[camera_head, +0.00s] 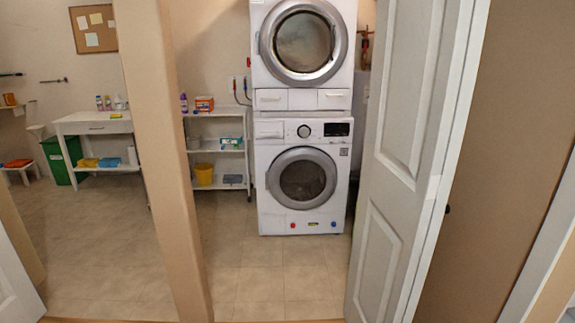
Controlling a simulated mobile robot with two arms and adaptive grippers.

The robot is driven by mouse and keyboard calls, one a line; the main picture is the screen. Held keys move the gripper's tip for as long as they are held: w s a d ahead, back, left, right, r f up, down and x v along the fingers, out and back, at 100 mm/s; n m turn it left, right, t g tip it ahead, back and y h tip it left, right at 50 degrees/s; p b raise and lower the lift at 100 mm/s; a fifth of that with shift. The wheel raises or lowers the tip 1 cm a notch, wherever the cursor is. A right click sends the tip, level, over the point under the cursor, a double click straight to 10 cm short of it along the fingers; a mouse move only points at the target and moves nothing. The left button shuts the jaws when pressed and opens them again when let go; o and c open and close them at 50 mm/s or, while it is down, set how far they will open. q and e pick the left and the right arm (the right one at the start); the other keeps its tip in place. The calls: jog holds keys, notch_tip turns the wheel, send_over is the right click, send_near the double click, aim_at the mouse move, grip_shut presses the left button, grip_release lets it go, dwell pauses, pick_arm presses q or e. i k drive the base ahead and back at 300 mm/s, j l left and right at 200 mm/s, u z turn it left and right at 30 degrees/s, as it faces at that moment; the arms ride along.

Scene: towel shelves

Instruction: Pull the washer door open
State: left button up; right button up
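The lower white machine (303,219) stands on the tiled floor beyond the doorway, with a dial and a dark display on its upper panel. Its round grey-rimmed door (302,178) faces me and looks shut. A second white machine (262,80) is stacked above it, with its own round door (303,43) also looking shut. I cannot tell from labels which one is the washer. Neither of my grippers is in view.
A beige post (165,150) stands left of the opening. A white folding door (400,160) stands open at the right. White shelves (217,113) with boxes and bottles stand left of the machines. The floor before the machines (275,283) is clear.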

aim_at(273, 184)
jog(key=i, duration=1.95)
jog(key=i+j, duration=0.1)
jog(key=i, duration=1.85)
jog(key=l+z, duration=0.05)
jog(key=l, duration=0.05)
